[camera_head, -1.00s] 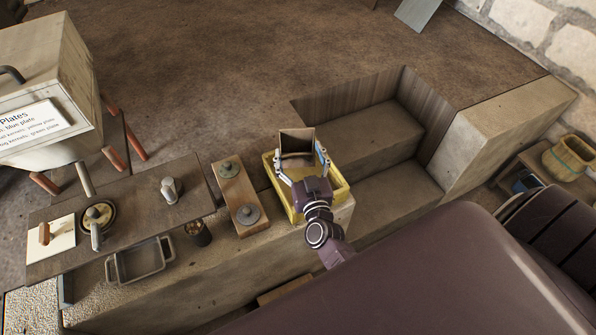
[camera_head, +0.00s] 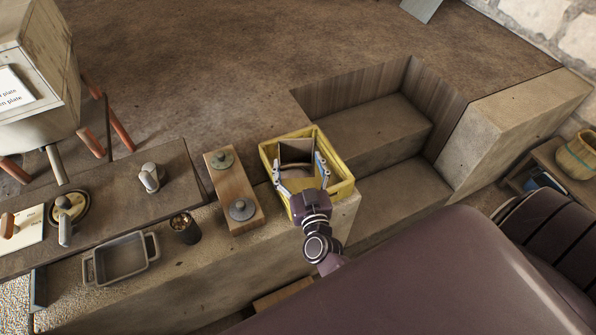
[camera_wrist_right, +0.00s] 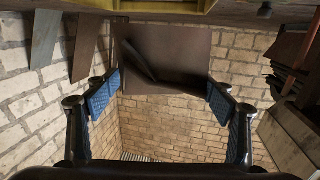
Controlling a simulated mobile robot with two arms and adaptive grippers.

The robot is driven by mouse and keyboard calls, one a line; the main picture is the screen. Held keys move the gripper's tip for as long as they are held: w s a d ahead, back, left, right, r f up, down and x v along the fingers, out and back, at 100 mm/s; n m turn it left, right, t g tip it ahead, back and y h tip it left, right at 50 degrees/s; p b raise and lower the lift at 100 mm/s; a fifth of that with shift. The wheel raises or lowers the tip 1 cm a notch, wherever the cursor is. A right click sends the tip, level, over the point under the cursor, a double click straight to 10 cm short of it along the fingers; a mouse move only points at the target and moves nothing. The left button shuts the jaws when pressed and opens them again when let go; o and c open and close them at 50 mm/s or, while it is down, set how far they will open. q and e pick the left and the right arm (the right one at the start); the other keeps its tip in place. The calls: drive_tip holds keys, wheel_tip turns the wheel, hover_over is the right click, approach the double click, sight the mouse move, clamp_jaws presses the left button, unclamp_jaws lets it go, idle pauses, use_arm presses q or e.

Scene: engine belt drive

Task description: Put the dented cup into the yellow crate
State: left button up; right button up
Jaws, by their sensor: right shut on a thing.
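My right gripper (camera_head: 299,168) is shut on the dented cup (camera_head: 297,150), a dark brown vessel held between its two fingers. In the right wrist view the cup (camera_wrist_right: 165,48) sits between the blue finger pads, with a dark crease on its side. In the head view the cup appears within the outline of the yellow crate (camera_head: 347,182), which stands on the stone ledge. The gripper hides part of the crate's inside. How high the cup is over the crate, I cannot tell. A yellow edge, probably the crate (camera_wrist_right: 165,5), shows at the top of the wrist view. My left gripper is not in view.
Left of the crate is a wooden board (camera_head: 233,190) with two grey knobs. Beyond it are a small dark cup (camera_head: 186,228) and a grey tray (camera_head: 122,259). Recessed steps (camera_head: 385,150) lie right of the crate. A basket (camera_head: 577,157) stands at the far right.

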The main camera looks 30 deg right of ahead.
sight(300, 174)
wheel_tip(300, 174, down, 3)
drive_tip(key=shift+d+r+b, duration=0.1)
drive_tip(key=shift+d+b, duration=0.05)
drive_tip(key=shift+b, duration=0.8)
drive_tip(key=shift+w+f, duration=0.1)
drive_tip(key=shift+f, duration=0.1)
drive_tip(key=shift+r, duration=0.15)
drive_tip(key=o, duration=1.5)
